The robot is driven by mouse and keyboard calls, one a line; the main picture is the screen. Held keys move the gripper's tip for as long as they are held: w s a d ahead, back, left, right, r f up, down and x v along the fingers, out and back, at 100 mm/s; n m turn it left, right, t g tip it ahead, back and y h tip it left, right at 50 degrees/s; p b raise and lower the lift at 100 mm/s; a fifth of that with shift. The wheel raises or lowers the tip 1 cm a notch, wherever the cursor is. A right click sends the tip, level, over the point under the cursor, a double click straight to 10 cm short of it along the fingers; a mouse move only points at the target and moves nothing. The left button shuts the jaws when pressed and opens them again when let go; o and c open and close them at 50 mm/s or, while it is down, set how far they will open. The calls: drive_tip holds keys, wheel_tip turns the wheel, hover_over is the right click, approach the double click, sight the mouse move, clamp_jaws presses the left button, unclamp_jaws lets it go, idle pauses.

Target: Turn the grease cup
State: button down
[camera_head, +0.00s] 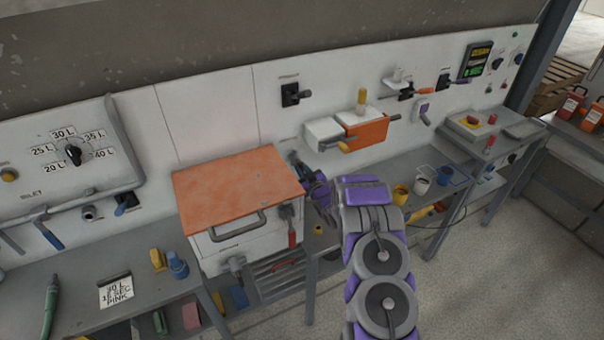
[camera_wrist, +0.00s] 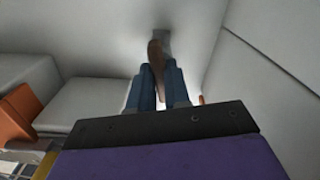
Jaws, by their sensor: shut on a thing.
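In the wrist view a brown, rounded piece (camera_wrist: 157,55) sticks out from a grey fitting (camera_wrist: 163,38) on a pale wall; I take it to be the grease cup. My gripper (camera_wrist: 158,82) has its two blue fingers on either side of the brown piece, shut on it. In the head view my gripper (camera_head: 296,160) reaches toward the white wall panel, just right of the orange-lidded box. The held piece cannot be made out there. How far it is turned cannot be told.
The white box with an orange lid (camera_head: 238,187) stands close left of my arm. An orange and white wall unit (camera_head: 366,132) is to the right. Open floor (camera_head: 480,280) lies at the lower right.

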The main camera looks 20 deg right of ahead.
drive_tip(key=n+b, duration=0.2)
drive_tip(key=n, duration=0.1)
drive_tip(key=shift+f+n, duration=0.15)
drive_tip(key=shift+n, duration=0.25)
drive_tip(key=n+b, duration=0.4)
drive_tip(key=n, duration=0.5)
drive_tip(key=n+b, duration=0.4)
drive_tip(key=n, duration=0.5)
drive_tip(key=shift+s+f+n, duration=0.15)
drive_tip(key=shift+f+n, duration=0.05)
drive_tip(key=shift+n, duration=0.1)
drive_tip(key=shift+b, duration=0.3)
drive_tip(key=c, duration=1.1)
unclamp_jaws()
drive_tip(key=shift+r, duration=0.2)
